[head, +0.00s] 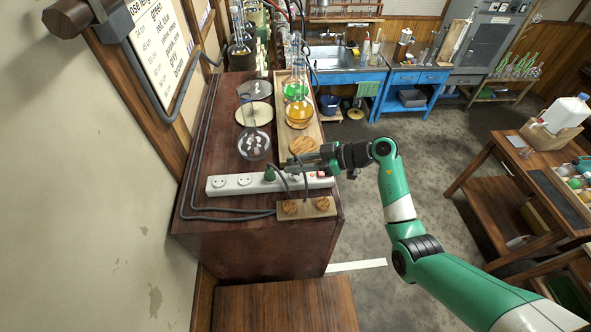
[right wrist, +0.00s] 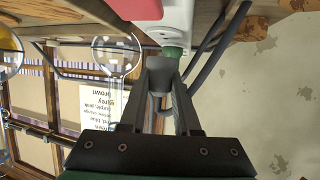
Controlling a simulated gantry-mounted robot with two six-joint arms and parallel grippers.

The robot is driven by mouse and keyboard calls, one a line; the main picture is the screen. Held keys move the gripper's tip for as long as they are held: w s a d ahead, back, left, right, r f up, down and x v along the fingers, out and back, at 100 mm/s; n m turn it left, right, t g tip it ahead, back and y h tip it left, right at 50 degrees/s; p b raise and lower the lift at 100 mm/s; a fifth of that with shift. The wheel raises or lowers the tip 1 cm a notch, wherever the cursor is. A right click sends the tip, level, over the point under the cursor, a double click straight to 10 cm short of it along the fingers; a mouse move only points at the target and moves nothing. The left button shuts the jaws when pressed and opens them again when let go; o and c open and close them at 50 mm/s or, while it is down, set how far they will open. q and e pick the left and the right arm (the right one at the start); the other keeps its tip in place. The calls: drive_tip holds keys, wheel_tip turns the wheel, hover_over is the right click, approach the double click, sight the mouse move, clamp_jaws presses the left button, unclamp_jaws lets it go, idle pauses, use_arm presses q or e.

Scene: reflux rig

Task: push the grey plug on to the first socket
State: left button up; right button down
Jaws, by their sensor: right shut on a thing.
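The white power strip (head: 231,187) lies along the front of the brown bench, with two bare round sockets showing at its left part. A green plug (head: 269,173) stands in the strip, right of them. My right gripper (head: 298,163) is above the strip's right part, right of the green plug. It is shut on the grey plug, which is mostly hidden in the head view. My left gripper is out of view.
A wooden block with two round knobs (head: 305,207) sits in front of the strip. A round flask (head: 254,145) stands behind it; flasks with green and orange liquid (head: 299,113) stand farther back. Dark cables run around the strip and along the bench's left side.

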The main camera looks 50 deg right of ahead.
drive_tip(key=shift+f, duration=0.1)
drive_tip(key=shift+f, duration=0.65)
drive_tip(key=shift+f, duration=0.25)
idle(0.5)
drive_tip(key=c, duration=0.5)
unclamp_jaws()
drive_tip(key=shift+c, duration=0.2)
drive_tip(key=v, duration=1.1)
drive_tip(key=shift+s+d+r+b, duration=0.1)
drive_tip(key=shift+s+d+b, duration=0.15)
drive_tip(key=shift+b, duration=0.1)
